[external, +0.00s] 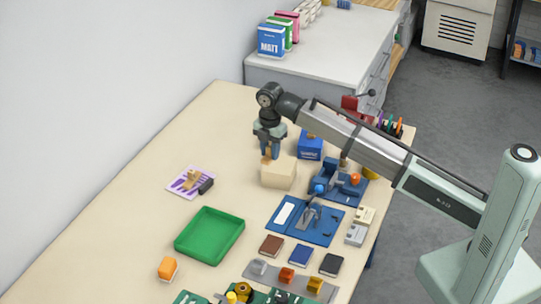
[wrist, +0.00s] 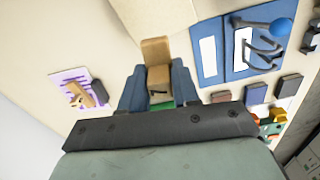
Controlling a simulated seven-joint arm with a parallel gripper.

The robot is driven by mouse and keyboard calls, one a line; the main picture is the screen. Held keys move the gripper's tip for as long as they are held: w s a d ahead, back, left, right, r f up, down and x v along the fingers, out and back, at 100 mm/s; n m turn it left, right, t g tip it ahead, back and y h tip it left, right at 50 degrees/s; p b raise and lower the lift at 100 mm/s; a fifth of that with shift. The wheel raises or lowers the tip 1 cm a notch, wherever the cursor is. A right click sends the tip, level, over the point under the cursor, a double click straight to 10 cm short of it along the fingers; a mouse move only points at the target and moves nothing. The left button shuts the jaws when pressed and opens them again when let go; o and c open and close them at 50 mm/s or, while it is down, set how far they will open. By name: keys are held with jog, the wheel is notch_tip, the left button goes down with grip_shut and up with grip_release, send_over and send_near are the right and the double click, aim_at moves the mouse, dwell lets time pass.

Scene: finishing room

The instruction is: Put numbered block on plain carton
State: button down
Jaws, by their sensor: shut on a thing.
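My gripper (external: 270,150) points down at the plain carton (external: 278,177), a pale beige box on the table. It is shut on a tan-brown block (wrist: 157,52), taken to be the numbered block; no number can be read. The block shows between the blue fingers in the wrist view, and only a small part of it (external: 267,154) shows in the external view. The block is at the carton's top, over its far left part. I cannot tell whether it touches. The carton also shows in the wrist view (wrist: 178,12), partly cut off at the top edge.
A blue box (external: 309,147) stands just behind the carton, with a blue vise-like tool (external: 345,186) to the right. A blue folder board (external: 293,222) and a green tray (external: 209,234) lie nearer. A purple patterned card (external: 187,183) lies left. The table's far left is clear.

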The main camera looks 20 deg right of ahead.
notch_tip(320, 180, up, 4)
send_over(279, 164)
jog(key=shift+n, duration=0.8)
jog(key=shift+f, duration=4.95)
jog(key=shift+f, duration=0.15)
jog(key=c, duration=0.8)
grip_release()
notch_tip(279, 164, up, 12)
jog(key=shift+r, duration=0.2)
